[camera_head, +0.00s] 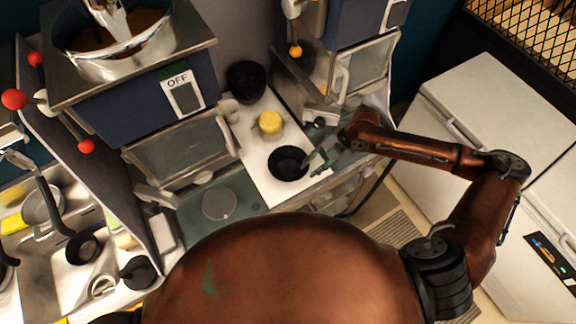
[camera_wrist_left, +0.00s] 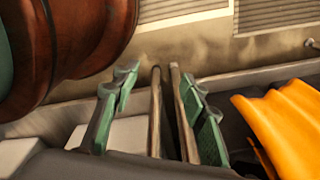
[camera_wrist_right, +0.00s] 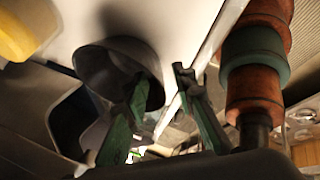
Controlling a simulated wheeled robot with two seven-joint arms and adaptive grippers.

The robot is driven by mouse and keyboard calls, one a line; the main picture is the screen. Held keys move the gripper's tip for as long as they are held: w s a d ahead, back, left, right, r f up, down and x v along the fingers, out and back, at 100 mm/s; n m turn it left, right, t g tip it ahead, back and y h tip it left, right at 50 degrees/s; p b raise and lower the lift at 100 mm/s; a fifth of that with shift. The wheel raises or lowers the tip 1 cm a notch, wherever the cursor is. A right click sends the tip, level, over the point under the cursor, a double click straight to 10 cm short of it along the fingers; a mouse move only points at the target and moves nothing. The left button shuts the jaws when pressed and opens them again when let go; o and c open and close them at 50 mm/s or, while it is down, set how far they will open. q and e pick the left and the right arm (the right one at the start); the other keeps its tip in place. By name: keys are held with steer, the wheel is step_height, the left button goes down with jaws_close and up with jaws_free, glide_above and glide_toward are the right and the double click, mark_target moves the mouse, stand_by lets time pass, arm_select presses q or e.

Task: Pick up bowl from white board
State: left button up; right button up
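A small dark bowl (camera_head: 288,163) sits on the white board (camera_head: 262,185) between the two machines. My right gripper (camera_head: 319,163) is just right of the bowl, close to its rim. In the right wrist view the bowl (camera_wrist_right: 105,68) lies up and left of the gripper (camera_wrist_right: 162,108). Its green fingers are apart, and the left finger overlaps the bowl's rim in the picture. I cannot tell whether it touches. My left gripper (camera_wrist_left: 160,105) shows only in its wrist view. Its green fingers are apart, with no clearly held object between them.
A yellow round object (camera_head: 270,123) and a larger black bowl (camera_head: 246,80) stand farther back on the counter. Machines with glass-fronted doors (camera_head: 182,155) flank the board. A white chest (camera_head: 490,120) stands at the right. An orange-yellow item (camera_wrist_left: 285,125) lies beside the left gripper.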

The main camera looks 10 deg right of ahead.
mark_target(303, 174)
steer(key=x, duration=0.2)
steer(key=p+x, duration=0.1)
steer(key=x, duration=0.1)
steer(key=shift+s+a, duration=0.15)
steer(key=shift+a, duration=0.25)
arm_select(q)
steer(key=shift+w+a+r, duration=0.1)
steer(key=shift+w+r, duration=0.6)
steer(key=shift+r, duration=0.1)
arm_select(e)
jaws_close()
